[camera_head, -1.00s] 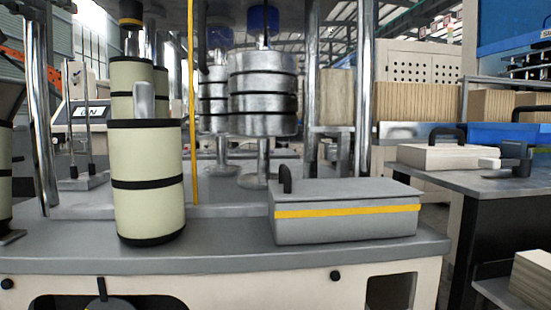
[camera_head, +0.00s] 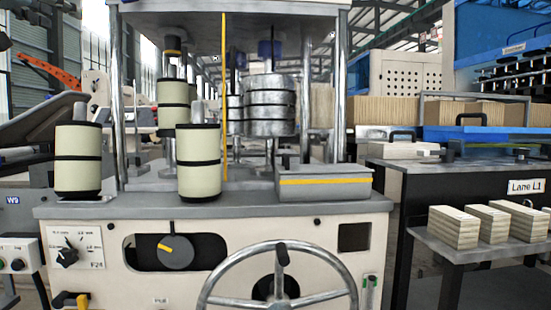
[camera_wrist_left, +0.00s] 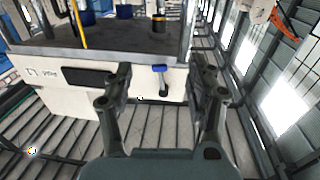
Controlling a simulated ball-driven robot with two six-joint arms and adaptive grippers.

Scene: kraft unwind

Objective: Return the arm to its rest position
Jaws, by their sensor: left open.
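My left gripper (camera_wrist_left: 161,78) shows in the left wrist view with its two dark fingers spread apart. Nothing is between them. Past the fingertips there is a pale machine front with a blue-topped lever (camera_wrist_left: 161,70) and, below it, a slatted grey floor. I cannot tell the gap between the fingers and the machine. In the head view a small dark part shows at the upper left edge; I cannot tell whether it is the gripper. My right gripper is in neither view.
In the head view the machine (camera_head: 110,225) carries cream rolls (camera_head: 198,178), a grey lidded box (camera_head: 325,188) and a handwheel (camera_head: 282,275). At right stands a dark bench (camera_head: 440,185) with wooden blocks (camera_head: 453,228) on its shelf. Open floor shows in the wrist view (camera_wrist_left: 60,140).

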